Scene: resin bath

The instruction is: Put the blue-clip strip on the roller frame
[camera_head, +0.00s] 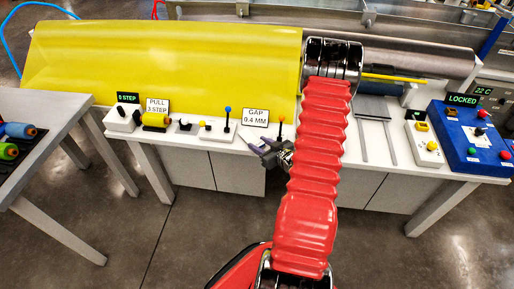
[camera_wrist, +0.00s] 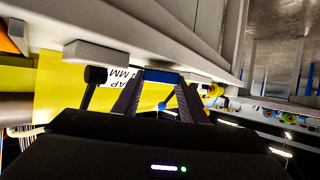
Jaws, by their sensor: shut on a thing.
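My gripper (camera_head: 262,145) is low at the bench front, beside the GAP sign and partly behind my red arm. In the wrist view my gripper (camera_wrist: 162,80) has its two dark fingers closed on a small blue piece (camera_wrist: 162,75), which looks like the blue clip. I cannot make out the rest of the strip. A long metal roller (camera_head: 430,62) lies along the back of the bench, with a broad yellow sheet (camera_head: 165,60) to its left. I cannot tell which part is the roller frame. My arm hides part of the bench middle.
The white bench (camera_head: 350,150) carries small levers, a GAP sign (camera_head: 255,117), a PULL sign (camera_head: 157,105) and a blue control box (camera_head: 468,140) marked LOCKED. A left table (camera_head: 50,105) holds a dark rack with a blue spool (camera_head: 20,130) and green ones. The floor in front is clear.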

